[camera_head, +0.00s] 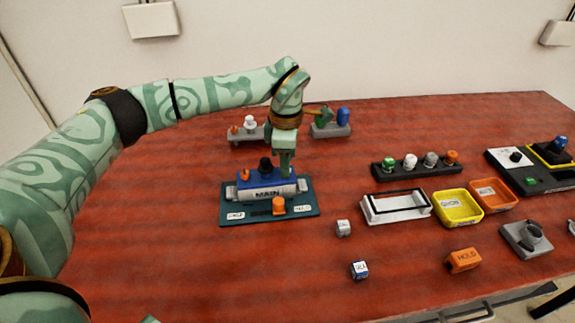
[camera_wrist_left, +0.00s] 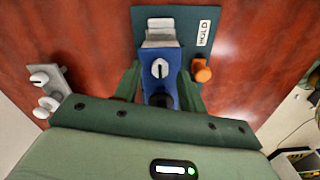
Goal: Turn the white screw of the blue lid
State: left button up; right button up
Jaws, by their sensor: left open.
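The blue lid (camera_head: 256,180) sits on a grey box labelled MAIN (camera_head: 270,192), on a dark teal base plate (camera_head: 232,213). A black knob (camera_head: 265,163) stands on the lid. The white screw (camera_wrist_left: 160,68), a round head with a dark slot, shows on the blue lid (camera_wrist_left: 172,82) in the wrist view. In the head view I cannot make the screw out behind my gripper. My left gripper (camera_head: 286,174) points down over the lid's right part. Its open fingers (camera_wrist_left: 158,84) lie on both sides of the lid in the wrist view; contact is unclear.
An orange knob (camera_head: 278,205) stands at the plate's front. Grey holders with a white knob (camera_head: 250,122) and a blue knob (camera_head: 343,117) stand behind. Two small cubes (camera_head: 343,228) (camera_head: 359,270), yellow (camera_head: 457,220) and orange trays (camera_head: 505,204) lie right. The table's front left is clear.

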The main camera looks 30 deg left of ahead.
pick_arm(q)
jog(key=shift+f, duration=0.6)
grip_shut()
jog(key=shift+r, duration=0.1)
